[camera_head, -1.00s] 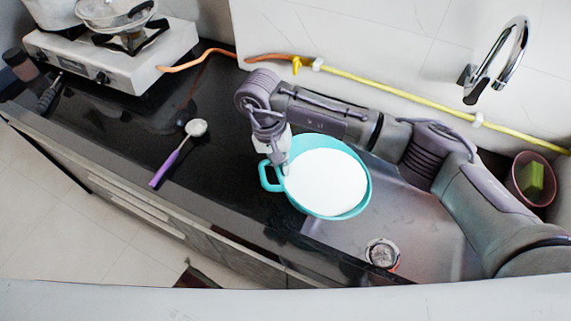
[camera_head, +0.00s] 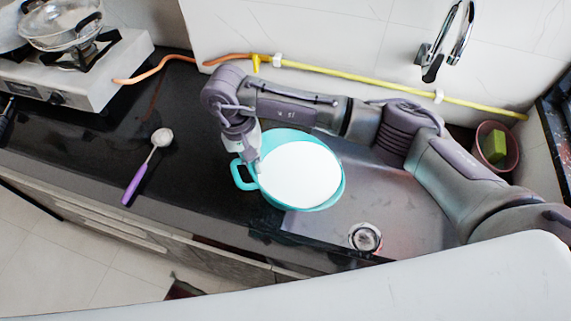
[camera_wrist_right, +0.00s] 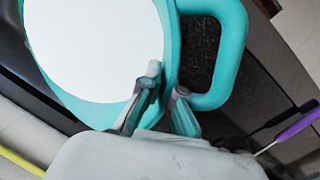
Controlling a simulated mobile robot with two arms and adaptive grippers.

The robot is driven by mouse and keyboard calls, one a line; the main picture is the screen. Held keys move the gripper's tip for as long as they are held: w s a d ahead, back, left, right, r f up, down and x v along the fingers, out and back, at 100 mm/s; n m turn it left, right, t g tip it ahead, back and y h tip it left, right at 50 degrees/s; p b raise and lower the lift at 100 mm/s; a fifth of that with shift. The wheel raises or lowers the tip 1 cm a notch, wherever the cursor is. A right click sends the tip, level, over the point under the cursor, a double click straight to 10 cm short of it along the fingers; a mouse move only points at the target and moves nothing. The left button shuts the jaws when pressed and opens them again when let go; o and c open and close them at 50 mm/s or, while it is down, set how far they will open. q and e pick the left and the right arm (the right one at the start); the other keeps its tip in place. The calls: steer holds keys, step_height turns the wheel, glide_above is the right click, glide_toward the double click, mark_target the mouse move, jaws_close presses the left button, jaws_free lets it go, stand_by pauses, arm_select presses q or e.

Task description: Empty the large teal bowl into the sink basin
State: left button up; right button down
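The large teal bowl (camera_head: 334,198) is full of a flat white content (camera_head: 300,174) and looks about level. It overlaps the left edge of the sink basin (camera_head: 400,215), whose metal floor and round drain (camera_head: 365,237) show to its right. I cannot tell whether it is lifted. My right gripper (camera_head: 256,163) is at the bowl's left rim beside the side handle. In the right wrist view its fingers (camera_wrist_right: 167,90) straddle the teal rim (camera_wrist_right: 172,65) and look closed on it; the handle (camera_wrist_right: 235,50) is beside them. My left gripper is not in view.
A purple-handled spoon (camera_head: 137,184) lies on the black counter (camera_head: 90,140). A stove (camera_head: 120,70) stands at the far left. A faucet (camera_head: 433,60) and yellow hose (camera_head: 380,88) are on the back wall. A pot with a green sponge (camera_head: 495,146) stands behind the sink.

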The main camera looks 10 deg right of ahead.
steer(key=shift+w+d+r+y+b, duration=0.1)
steer(key=shift+d+r+y+b, duration=0.2)
steer(key=shift+r+y, duration=0.1)
steer(key=shift+d+r, duration=0.1)
stand_by(1.1)
steer(key=shift+w+d+r+y+b, duration=0.1)
steer(key=shift+d+r+y+b, duration=0.3)
steer(key=shift+r+y+b, duration=0.3)
steer(key=shift+f, duration=0.1)
stand_by(0.9)
steer(key=shift+w+d+r+g+y+b, duration=0.1)
steer(key=shift+d+r+g+y+b, duration=0.2)
steer(key=shift+d+r+y+b, duration=0.6)
